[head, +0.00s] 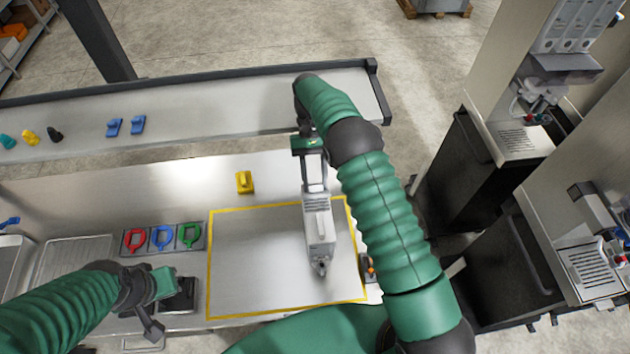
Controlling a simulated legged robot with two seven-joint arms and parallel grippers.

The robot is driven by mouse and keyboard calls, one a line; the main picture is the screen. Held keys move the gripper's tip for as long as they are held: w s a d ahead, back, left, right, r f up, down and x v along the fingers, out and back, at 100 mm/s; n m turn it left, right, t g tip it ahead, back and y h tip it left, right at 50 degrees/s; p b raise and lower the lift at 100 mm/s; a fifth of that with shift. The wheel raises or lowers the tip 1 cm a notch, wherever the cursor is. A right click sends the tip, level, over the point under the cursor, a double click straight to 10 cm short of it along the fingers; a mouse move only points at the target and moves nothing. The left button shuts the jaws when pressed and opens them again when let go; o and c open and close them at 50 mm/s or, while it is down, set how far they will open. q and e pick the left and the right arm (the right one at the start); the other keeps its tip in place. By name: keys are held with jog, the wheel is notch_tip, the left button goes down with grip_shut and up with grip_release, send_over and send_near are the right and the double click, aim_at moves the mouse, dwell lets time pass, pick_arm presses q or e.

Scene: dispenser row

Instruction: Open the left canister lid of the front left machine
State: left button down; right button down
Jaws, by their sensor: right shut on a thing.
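My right gripper (314,186) points down over the bench and is shut on the top of a grey box-like device (318,226). The device is upright in the picture, over the yellow-outlined area; I cannot tell whether it touches the surface. My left gripper (160,305) is at the lower left, near a dark block; its jaw opening is unclear. At the upper right stands a machine (510,60) with several pale upright canisters (572,26) at its top. A second machine (590,150) stands nearer at the right edge. Their canister lids cannot be made out.
The workbench (110,190) carries a yellow outline, a yellow piece (244,182) and red, blue and green rings (162,237). A raised shelf (210,108) behind holds small coloured items. Black cabinets (480,165) stand under the machines. Open floor lies between bench and machines.

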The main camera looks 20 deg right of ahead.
aim_at(316, 194)
dwell(0.5)
jog(key=c, duration=0.9)
grip_release()
jog(key=shift+w, duration=0.1)
jog(key=shift+r+b, duration=0.2)
jog(key=shift+b, duration=0.25)
notch_tip(316, 194, up, 3)
jog(key=shift+f+b, duration=0.15)
jog(key=shift+b, duration=1.1)
jog(key=s+a+b, duration=0.2)
jog(key=s, duration=0.3)
jog(key=s+a+r+b, duration=0.1)
jog(key=s+a+b, duration=0.1)
jog(key=s, duration=0.3)
jog(key=s+a+r+b, duration=0.1)
jog(key=s+a+b, duration=0.1)
jog(key=s, duration=0.2)
jog(key=shift+s, duration=0.4)
